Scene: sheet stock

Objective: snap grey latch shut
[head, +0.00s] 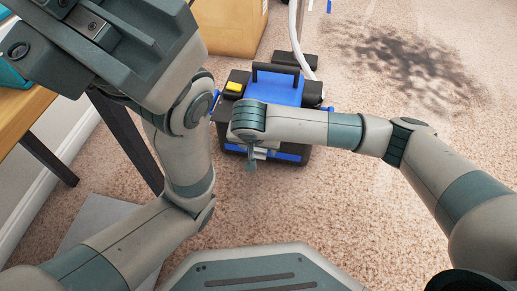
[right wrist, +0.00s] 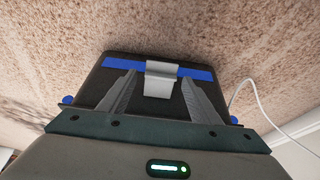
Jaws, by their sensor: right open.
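In the right wrist view, the grey latch (right wrist: 159,78) crosses the blue strip (right wrist: 117,63) on the toolbox's side. I cannot tell whether it is fastened. My right gripper (head: 251,165) is at the near side of the toolbox, open, its fingers appearing on either side of the latch with nothing between them touching it visibly. In the head view my right wrist covers part of the toolbox front. My left gripper (head: 75,40) is raised at upper left, its fingertips unclear.
A yellow latch (head: 233,87) is at the lid's left. A cardboard box (head: 230,28) stands behind, and a white cable (head: 296,35) runs by a dark post base. A wooden table (head: 20,112) with dark legs is at left.

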